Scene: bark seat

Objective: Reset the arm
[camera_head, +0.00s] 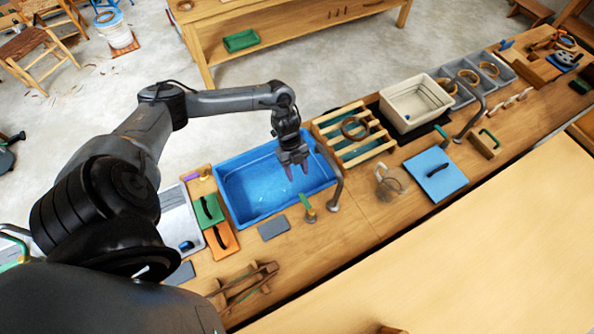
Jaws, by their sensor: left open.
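My left arm comes in from the left and reaches over the workbench. My left gripper (295,171) is open, pointing down over the blue tub (225,176), with its fingers apart and nothing visible between them. Whether the fingertips touch the inside of the tub I cannot tell. My right gripper does not show in this view.
A wooden slatted rack (350,130) stands right of the tub, with a faucet (334,185) close by the tub's edge. Green (210,215) and orange (225,240) handled boards lie left. A glass jug (387,184), blue board (434,173) and white basin (416,101) stand further right.

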